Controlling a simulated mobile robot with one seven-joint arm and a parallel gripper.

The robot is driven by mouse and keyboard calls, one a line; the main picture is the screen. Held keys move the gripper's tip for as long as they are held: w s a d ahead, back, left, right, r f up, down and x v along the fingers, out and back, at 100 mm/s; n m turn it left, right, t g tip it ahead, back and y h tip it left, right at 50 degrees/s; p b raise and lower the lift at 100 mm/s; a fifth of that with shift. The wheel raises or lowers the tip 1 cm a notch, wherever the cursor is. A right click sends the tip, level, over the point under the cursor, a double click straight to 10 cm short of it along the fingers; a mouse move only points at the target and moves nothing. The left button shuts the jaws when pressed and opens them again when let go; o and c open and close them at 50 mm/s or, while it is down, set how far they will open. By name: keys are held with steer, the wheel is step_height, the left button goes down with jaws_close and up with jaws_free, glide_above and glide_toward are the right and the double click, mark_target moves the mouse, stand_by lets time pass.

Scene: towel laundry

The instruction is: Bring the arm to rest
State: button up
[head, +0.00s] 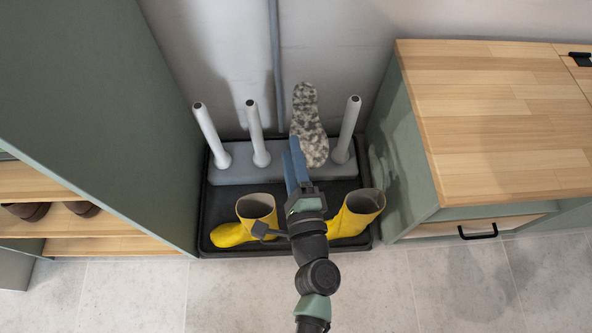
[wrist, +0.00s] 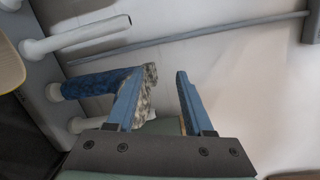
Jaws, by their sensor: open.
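My gripper (head: 293,160) reaches over the black boot tray toward the wall. In the wrist view, its two blue fingers (wrist: 160,82) are apart, with bare wall showing between their tips. A grey speckled, sole-shaped piece (head: 309,115) stands up among the pegs, just beyond the fingers. In the wrist view, a blue sleeve-like part (wrist: 95,83) ends in this speckled face (wrist: 150,80), close beside the left finger. It looks like a boot liner set over a peg. Whether that finger touches it I cannot tell.
White pegs (head: 253,133) rise from a grey block in the black tray (head: 220,207). A left yellow boot (head: 235,233) and a right one (head: 355,215) stand below my arm. A wood-topped cabinet (head: 490,110) is at right, a green panel (head: 110,110) at left. Floor in front is clear.

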steer(key=s, duration=0.4)
steer(key=shift+s+d+p, duration=0.3)
steer(key=shift+s, duration=0.1)
steer(key=w+a+r+n+t+y+p, duration=0.1)
steer(key=w+r+n+p, duration=0.35)
steer(key=r, duration=1.05)
steer(key=w+a+r+n+t+y+p, duration=0.1)
steer(key=w+a+r+n+y+p, duration=0.1)
steer(key=r+n, duration=0.9)
steer(key=w+a+r+n+t+y+p, duration=0.1)
steer(key=w+r+n+p, duration=0.25)
steer(key=r, duration=1.45)
steer(key=s+d+r+n+t+h+p, duration=0.1)
steer(key=s+r+t+h+p, duration=0.35)
steer(key=r, duration=1.05)
steer(key=s+d+r+t+h, duration=0.15)
steer(key=s+r, duration=0.55)
steer(key=r, duration=0.7)
step_height(320, 180, up, 38)
steer(key=p, duration=3.8)
steer(key=shift+t+h, duration=0.3)
